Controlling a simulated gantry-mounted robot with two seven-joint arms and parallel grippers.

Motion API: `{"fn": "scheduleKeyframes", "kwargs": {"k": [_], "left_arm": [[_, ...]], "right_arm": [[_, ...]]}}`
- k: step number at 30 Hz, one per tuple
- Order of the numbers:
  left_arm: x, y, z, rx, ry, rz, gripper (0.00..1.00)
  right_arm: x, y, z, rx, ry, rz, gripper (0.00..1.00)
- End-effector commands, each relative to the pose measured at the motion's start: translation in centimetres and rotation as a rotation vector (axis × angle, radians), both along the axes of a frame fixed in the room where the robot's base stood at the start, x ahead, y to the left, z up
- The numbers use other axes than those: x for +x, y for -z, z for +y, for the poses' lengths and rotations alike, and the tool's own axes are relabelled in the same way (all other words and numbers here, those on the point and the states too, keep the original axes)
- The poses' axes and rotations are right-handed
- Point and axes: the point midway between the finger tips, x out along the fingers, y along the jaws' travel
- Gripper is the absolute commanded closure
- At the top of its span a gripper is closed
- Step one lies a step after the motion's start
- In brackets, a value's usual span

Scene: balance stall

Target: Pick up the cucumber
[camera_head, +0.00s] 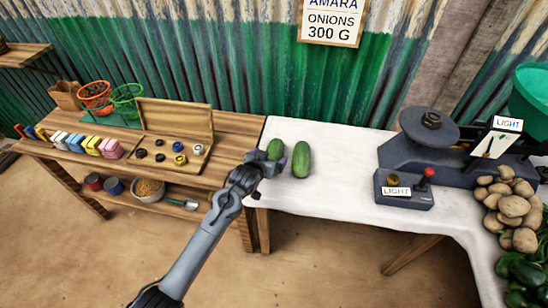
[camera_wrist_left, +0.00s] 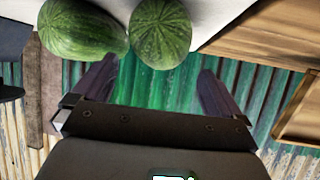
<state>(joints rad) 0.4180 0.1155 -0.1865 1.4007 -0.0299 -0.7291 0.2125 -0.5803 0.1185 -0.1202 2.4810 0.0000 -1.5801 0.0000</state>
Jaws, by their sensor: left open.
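Two dark green cucumbers lie side by side near the left end of the white-covered table. The right cucumber (camera_head: 301,160) shows in full in the head view; the left cucumber (camera_head: 275,148) is partly hidden behind my left gripper (camera_head: 266,164). In the left wrist view the left cucumber (camera_wrist_left: 160,32) shows end-on ahead of the gap between the fingers, and the right cucumber (camera_wrist_left: 78,27) is beside it. My left gripper (camera_wrist_left: 158,70) is open, with nothing held between its fingers. My right gripper is in neither view.
A wooden bench (camera_head: 225,155) with a parts tray (camera_head: 190,155) and coloured blocks adjoins the table (camera_head: 335,185) on the left. A scale (camera_head: 430,150), a control box (camera_head: 404,197) and potatoes (camera_head: 510,205) stand to the right. The cloth between cucumbers and scale is clear.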

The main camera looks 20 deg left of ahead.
Motion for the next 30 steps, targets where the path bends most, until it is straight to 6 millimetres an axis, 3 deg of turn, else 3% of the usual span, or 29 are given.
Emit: {"fn": "scheduleKeyframes", "kwargs": {"k": [7,13,22,30], "left_arm": [[2.3,2.5,0.2,0.001,-0.001,0.001,0.00],[3.8,3.0,0.1,0.000,0.000,0.001,0.00],[4.0,3.0,0.1,0.000,0.000,0.001,0.00],[4.0,3.0,0.1,0.000,0.000,0.001,0.41]], "right_arm": [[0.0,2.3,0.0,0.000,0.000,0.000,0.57],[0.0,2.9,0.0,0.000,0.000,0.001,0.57],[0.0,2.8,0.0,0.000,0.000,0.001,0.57],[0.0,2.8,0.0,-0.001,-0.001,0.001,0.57]]}}
